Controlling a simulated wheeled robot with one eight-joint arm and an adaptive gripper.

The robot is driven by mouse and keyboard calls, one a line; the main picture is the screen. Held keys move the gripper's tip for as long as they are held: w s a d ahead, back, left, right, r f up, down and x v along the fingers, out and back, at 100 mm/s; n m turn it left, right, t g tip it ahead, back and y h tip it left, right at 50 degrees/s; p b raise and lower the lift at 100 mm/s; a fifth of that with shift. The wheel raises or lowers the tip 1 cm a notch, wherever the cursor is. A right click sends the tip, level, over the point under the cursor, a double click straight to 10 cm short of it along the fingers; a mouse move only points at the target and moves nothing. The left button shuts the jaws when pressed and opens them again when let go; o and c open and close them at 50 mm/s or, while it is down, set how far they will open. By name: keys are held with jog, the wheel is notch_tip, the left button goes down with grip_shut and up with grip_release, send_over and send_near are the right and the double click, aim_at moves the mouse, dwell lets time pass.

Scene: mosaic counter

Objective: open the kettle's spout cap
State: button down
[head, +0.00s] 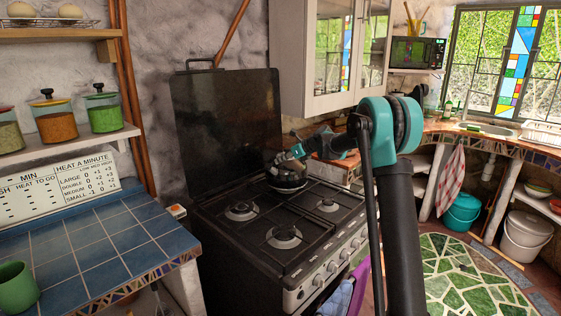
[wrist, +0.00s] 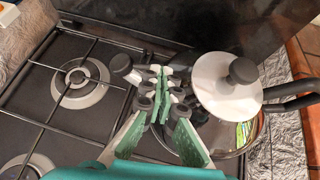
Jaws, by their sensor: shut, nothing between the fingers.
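The kettle (wrist: 222,135) is shiny metal with a white lid (wrist: 220,95), a black lid knob (wrist: 243,70) and a black handle (wrist: 293,96) on the right. In the head view the kettle (head: 287,183) stands at the stove's back, partly covered by my gripper (head: 296,151). In the wrist view my gripper (wrist: 160,76) is shut and empty, left of the lid. A dark rounded knob on a pale neck (wrist: 121,64) shows just left of the fingertips and looks like the spout cap. The fingers hide the spout, so I cannot tell touch or cap position.
The black stove (head: 260,215) has several burners, and its raised glass cover (head: 225,115) stands behind the kettle. A blue-tiled counter (head: 100,235) is at left. A white wall cabinet (head: 335,60) hangs above and behind my arm. The front burners are clear.

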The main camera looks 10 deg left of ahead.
jog(key=shift+w+d+f+m+g+y, duration=0.1)
jog(key=shift+f+m+g+y, duration=0.3)
jog(key=shift+m+g, duration=0.15)
jog(key=shift+w+f+m+g+y, duration=0.1)
jog(key=shift+f+m+g+y, duration=0.25)
jog(key=shift+m+g, duration=0.2)
dwell(1.4)
jog(key=shift+s+r, duration=0.1)
jog(key=shift+s+a+r, duration=0.3)
jog(key=shift+s+a, duration=0.1)
jog(key=shift+s, duration=0.15)
jog(key=shift+d, duration=0.15)
jog(key=v, duration=1.3)
jog(key=shift+w+d, duration=0.2)
jog(key=shift+d, duration=0.35)
